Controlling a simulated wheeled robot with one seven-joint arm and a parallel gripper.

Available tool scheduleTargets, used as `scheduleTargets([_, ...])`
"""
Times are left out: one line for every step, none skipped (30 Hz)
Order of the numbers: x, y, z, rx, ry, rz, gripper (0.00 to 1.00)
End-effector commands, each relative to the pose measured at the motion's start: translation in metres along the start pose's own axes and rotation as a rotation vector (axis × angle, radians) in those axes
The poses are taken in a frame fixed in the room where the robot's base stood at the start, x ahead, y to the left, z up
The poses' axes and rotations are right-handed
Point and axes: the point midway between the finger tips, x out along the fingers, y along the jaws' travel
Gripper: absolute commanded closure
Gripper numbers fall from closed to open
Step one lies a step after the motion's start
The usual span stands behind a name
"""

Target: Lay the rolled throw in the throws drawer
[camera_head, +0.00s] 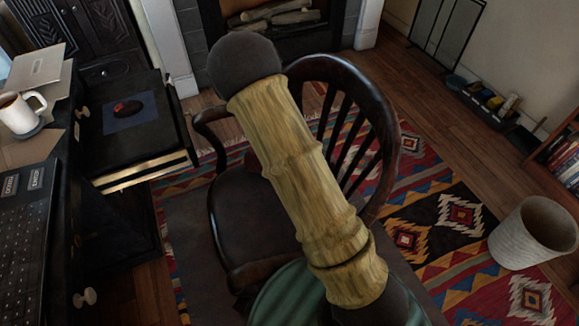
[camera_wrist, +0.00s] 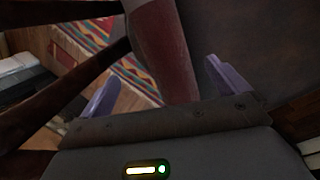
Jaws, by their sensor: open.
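A dark red, cloth-like roll (camera_wrist: 160,45), which looks like the rolled throw, runs down between the fingers of my gripper (camera_wrist: 166,88) in the wrist view. The gripper is open, with one purple finger on each side of the roll; I cannot tell whether either touches it. In the head view a small dark red patch (camera_head: 256,164) shows on the chair seat, mostly behind my arm, which also hides the gripper. A pulled-out dark unit (camera_head: 115,150) with a pale front edge stands at the left; I cannot tell whether it is the throws drawer.
A dark wooden armchair (camera_head: 375,110) with a spindle back stands around my arm. A desk at the left holds a keyboard (camera_head: 22,240) and a white mug (camera_head: 20,112). A blue pad (camera_head: 130,116) bears a mouse-like object. A pale basket (camera_head: 533,235) stands right on the patterned rug (camera_head: 460,215).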

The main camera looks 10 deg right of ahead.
Motion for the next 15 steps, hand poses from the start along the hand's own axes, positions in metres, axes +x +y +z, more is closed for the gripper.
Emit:
scheduleTargets([0.012, -0.001, 0.000, 0.000, -0.002, -0.001, 0.00])
scheduleTargets([0.018, -0.001, 0.000, -0.001, -0.002, -0.001, 0.00])
scheduleTargets([0.024, -0.001, 0.000, -0.001, -0.002, -0.001, 0.00])
scheduleTargets([0.029, -0.001, 0.000, -0.001, -0.001, 0.000, 0.00])
scheduleTargets([0.033, -0.001, 0.000, -0.001, -0.001, 0.000, 0.00])
scheduleTargets([0.037, -0.001, 0.000, -0.001, -0.001, 0.000, 0.00])
scheduleTargets([0.039, 0.000, 0.000, -0.001, -0.001, 0.000, 0.00])
scheduleTargets([0.041, 0.000, 0.000, 0.000, 0.000, 0.000, 0.00])
scheduleTargets([0.042, 0.000, 0.000, 0.000, 0.000, 0.000, 0.00])
scheduleTargets([0.042, 0.000, 0.000, 0.000, 0.000, 0.000, 0.00])
scheduleTargets([0.042, 0.000, 0.000, 0.000, 0.001, 0.001, 0.00])
scheduleTargets([0.041, 0.000, 0.000, 0.000, 0.001, 0.001, 0.00])
scheduleTargets([0.041, 0.000, 0.000, 0.000, 0.001, 0.001, 0.00])
scheduleTargets([0.041, 0.000, 0.000, -0.001, 0.001, 0.001, 0.00])
scheduleTargets([0.041, 0.000, 0.000, -0.001, 0.001, 0.001, 0.00])
